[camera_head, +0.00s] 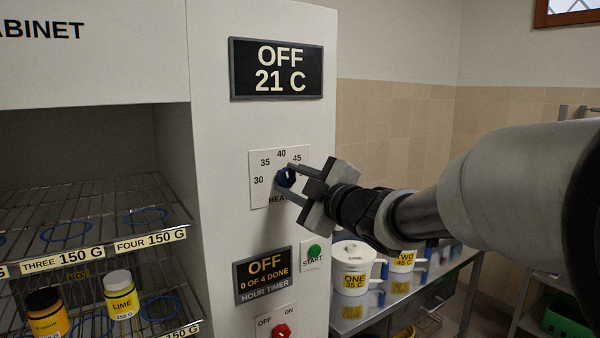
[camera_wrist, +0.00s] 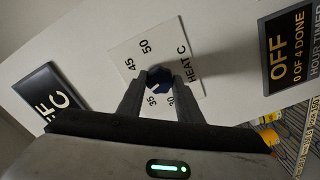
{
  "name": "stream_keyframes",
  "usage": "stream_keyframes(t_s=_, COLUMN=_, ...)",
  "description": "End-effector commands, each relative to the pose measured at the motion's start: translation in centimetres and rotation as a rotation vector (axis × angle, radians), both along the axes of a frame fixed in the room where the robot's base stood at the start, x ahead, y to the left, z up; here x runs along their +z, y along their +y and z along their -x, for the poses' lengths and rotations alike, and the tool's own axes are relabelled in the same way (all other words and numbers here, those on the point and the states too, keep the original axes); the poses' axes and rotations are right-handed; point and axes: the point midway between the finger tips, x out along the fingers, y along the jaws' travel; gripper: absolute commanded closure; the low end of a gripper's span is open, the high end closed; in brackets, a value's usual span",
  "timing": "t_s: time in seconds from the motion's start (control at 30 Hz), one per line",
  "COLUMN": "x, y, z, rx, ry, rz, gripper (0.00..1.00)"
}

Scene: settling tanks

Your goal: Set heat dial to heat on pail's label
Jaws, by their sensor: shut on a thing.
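The blue heat dial (camera_head: 286,177) sits on a white plate marked 30, 35, 40 and 45 on the cabinet front. My gripper (camera_head: 290,183) is shut on the dial, with one finger on each side. In the wrist view the dial (camera_wrist: 159,78) lies between both fingertips, and 50 also shows on the plate. A pale mark on the dial seems to lie on its 35 side, but its exact setting is unclear. The display (camera_head: 276,69) reads OFF, 21 C. Pail ONE (camera_head: 349,262) has a yellow label reading 35 C. Pail TWO (camera_head: 403,262) has a label reading 45 C.
Below the dial are a green START button (camera_head: 314,251), an hour timer (camera_head: 263,275) reading OFF, 0 OF 4 DONE, and a red OFF/ON switch (camera_head: 281,331). Wire shelves at left hold a LIME jar (camera_head: 120,297) and another jar (camera_head: 46,314). The pails stand on a metal table.

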Motion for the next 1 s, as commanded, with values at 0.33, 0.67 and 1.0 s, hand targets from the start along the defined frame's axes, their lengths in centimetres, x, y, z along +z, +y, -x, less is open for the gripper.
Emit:
stream_keyframes(t_s=0.33, x=0.23, y=-0.02, z=0.01, rx=-0.001, ry=0.186, rz=-0.272, gripper=0.90)
stream_keyframes(t_s=0.67, x=0.21, y=0.04, z=0.03, rx=-0.001, ry=0.362, rz=-0.531, gripper=0.90)
stream_keyframes(t_s=1.0, x=0.11, y=-0.03, z=0.02, rx=-0.003, ry=0.517, rz=-0.763, gripper=0.90)
